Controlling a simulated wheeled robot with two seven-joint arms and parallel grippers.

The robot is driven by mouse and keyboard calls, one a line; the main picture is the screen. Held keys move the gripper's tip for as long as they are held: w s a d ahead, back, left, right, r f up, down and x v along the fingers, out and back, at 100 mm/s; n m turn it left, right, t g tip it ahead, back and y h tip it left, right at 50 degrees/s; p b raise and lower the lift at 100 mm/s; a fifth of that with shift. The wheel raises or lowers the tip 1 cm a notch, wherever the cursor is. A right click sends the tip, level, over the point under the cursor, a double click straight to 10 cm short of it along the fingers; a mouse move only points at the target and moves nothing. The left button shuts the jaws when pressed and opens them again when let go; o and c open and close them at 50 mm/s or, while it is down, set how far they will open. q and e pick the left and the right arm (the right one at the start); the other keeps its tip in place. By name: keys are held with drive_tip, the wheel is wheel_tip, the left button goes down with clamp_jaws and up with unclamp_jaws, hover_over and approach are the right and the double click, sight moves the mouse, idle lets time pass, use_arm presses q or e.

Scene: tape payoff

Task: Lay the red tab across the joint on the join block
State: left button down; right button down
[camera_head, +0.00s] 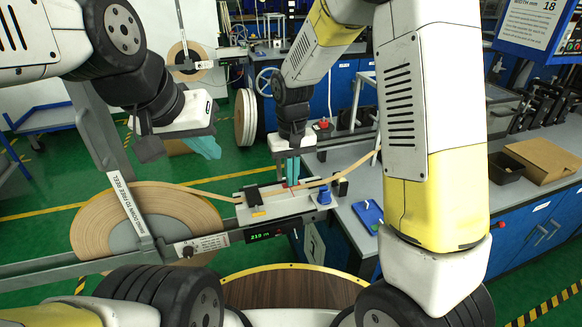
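The join block (247,216) is a pale grey block in the middle of the view. Brown tape (215,194) comes onto it from the left, and another tape (345,176) leaves it to the right. My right gripper (292,184) points straight down over the block, its teal fingers close together. A small sliver of red, the red tab (284,185), shows at its fingertips, low over the tape; the fingers hide the joint and most of the tab. My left gripper (208,152) hangs left of and above the block, apart from it, with nothing visible in it; its finger gap is unclear.
A large tape reel (90,225) stands at the left behind a grey arm with a printed label. A green-lit display (266,234) sits at the block's front. A blue tray (368,213) and a dark open box (506,170) lie on the right bench.

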sight(291, 191)
drive_tip(key=shift+w+a+f, duration=0.1)
drive_tip(key=shift+w, duration=1.05)
drive_tip(key=shift+w+f, duration=0.2)
drive_tip(key=shift+f, duration=1.55)
drive_tip(key=shift+f, duration=0.1)
drive_tip(key=shift+f, duration=0.1)
drive_tip(key=c, duration=1.7)
unclamp_jaws()
